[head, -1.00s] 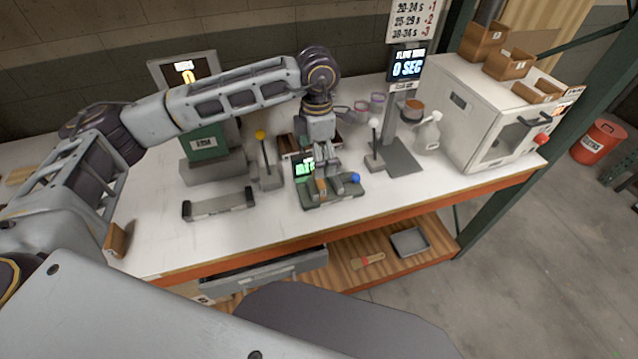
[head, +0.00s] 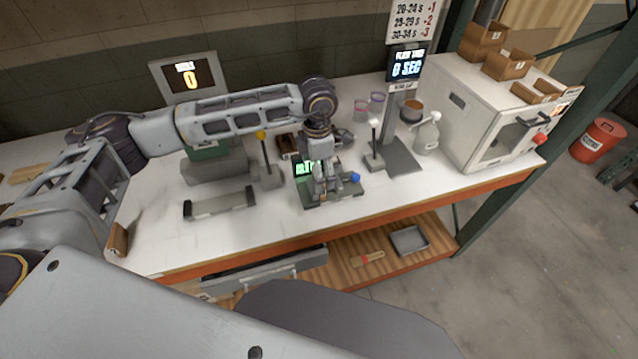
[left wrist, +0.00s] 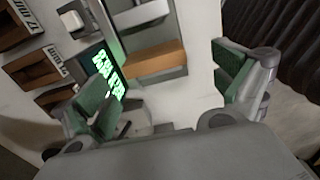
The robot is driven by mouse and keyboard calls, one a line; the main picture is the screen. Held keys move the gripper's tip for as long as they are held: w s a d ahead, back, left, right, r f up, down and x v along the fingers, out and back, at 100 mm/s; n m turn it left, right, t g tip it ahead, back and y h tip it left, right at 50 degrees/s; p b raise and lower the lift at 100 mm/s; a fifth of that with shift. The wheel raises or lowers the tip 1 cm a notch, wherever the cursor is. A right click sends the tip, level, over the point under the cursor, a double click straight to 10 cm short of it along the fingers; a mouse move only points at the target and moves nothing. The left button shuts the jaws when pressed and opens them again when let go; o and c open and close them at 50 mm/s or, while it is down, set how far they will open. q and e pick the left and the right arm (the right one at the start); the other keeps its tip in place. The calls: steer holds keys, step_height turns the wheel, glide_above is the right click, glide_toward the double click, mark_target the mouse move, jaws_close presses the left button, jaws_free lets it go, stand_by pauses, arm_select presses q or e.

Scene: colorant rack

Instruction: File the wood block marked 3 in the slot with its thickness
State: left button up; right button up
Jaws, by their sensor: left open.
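A brown wood block (left wrist: 155,62) lies in a grey holder on the gauge with a green-lit display, seen in the left wrist view between the spread fingers. No number on the block can be read. My left gripper (left wrist: 165,95) is open around the block's area and holds nothing. In the head view my left gripper (head: 326,185) is over the dark gauge (head: 345,190) with the blue knob, and it hides the block. Wooden slots with labels (left wrist: 38,68) stand left of the gauge in the wrist view. My right gripper is not in view.
A lever stand with a yellow knob (head: 263,150) is left of the gauge.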

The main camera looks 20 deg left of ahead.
arm_select(q)
steer(key=f, duration=0.2)
steer(key=f+p, duration=0.1)
steer(key=shift+w+a+f, duration=0.1)
steer(key=shift+w+f, duration=0.1)
steer(key=shift+w, duration=0.1)
steer(key=shift+f, duration=0.7)
steer(key=c, duration=1.2)
steer(key=shift+r+b, duration=0.85)
steer(key=shift+r, duration=4.2)
